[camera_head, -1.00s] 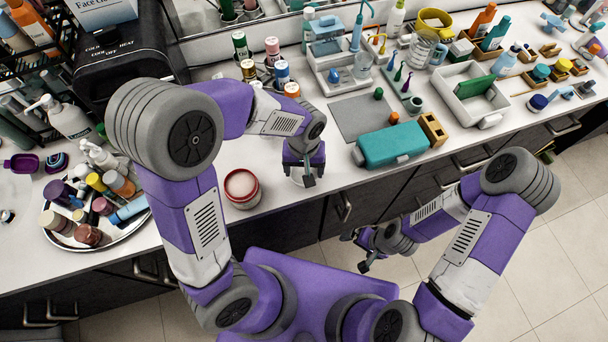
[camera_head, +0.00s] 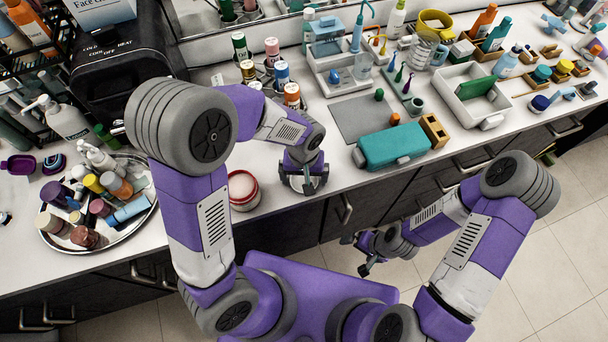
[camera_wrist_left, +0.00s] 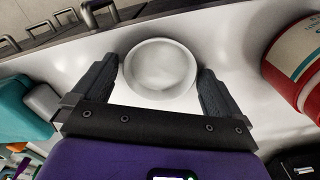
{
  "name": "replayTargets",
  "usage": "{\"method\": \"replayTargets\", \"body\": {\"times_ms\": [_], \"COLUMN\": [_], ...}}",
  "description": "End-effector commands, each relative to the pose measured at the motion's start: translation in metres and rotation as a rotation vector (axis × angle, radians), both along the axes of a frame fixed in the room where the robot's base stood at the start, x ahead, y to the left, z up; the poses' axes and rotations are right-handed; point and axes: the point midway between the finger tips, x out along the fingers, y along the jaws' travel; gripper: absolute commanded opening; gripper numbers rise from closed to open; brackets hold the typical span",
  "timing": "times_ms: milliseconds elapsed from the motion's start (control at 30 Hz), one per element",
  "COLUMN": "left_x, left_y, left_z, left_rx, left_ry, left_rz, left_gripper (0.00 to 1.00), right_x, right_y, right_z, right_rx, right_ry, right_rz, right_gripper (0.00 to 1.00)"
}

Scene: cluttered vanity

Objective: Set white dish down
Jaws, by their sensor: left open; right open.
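The white dish (camera_wrist_left: 160,72) is round and shallow, and shows whole in the left wrist view. It appears to rest upright on the white counter, close to the front edge. My left gripper (camera_wrist_left: 158,88) is open, one finger on each side of the dish; I cannot tell whether either finger touches it. In the head view my left gripper (camera_head: 311,182) points down at the counter's front edge and hides most of the dish. My right gripper (camera_head: 362,255) is open and empty, off the counter above the floor.
A red-and-white jar (camera_head: 243,190) stands just left of the dish. A teal case (camera_head: 392,149) and a grey mat (camera_head: 363,118) lie to the right. Several bottles stand behind my left gripper. A round tray (camera_head: 62,243) of bottles is at far left.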

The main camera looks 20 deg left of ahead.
Motion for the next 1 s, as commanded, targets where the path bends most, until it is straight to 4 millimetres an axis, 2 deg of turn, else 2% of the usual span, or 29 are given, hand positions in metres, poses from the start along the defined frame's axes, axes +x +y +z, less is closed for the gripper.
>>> {"method": "replayTargets", "body": {"times_ms": [167,500,700,800,1000], "left_x": [0.001,0.001,0.0,0.0,0.0], "left_y": [0.0,0.0,0.0,0.0,0.0], "left_z": [0.01,0.082,0.113,0.121,0.124], "left_rx": [-0.002,-0.003,-0.003,-0.002,0.0], "left_ry": [-0.002,-0.006,-0.003,-0.002,0.0], "left_rz": [0.0,0.0,0.0,0.0,0.0], "left_gripper": [1.0,1.0,1.0,1.0,1.0], "right_x": [0.0,0.0,0.0,0.0,0.0], "right_y": [0.0,0.0,0.0,0.0,0.0], "right_z": [0.005,0.026,0.033,0.035,0.035], "right_rx": [0.0,0.0,0.0,0.0,0.0], "right_ry": [0.0,0.0,0.0,0.0,0.0], "right_rz": [0.0,0.0,0.0,0.0,0.0], "right_gripper": [1.0,1.0,1.0,1.0,1.0]}}
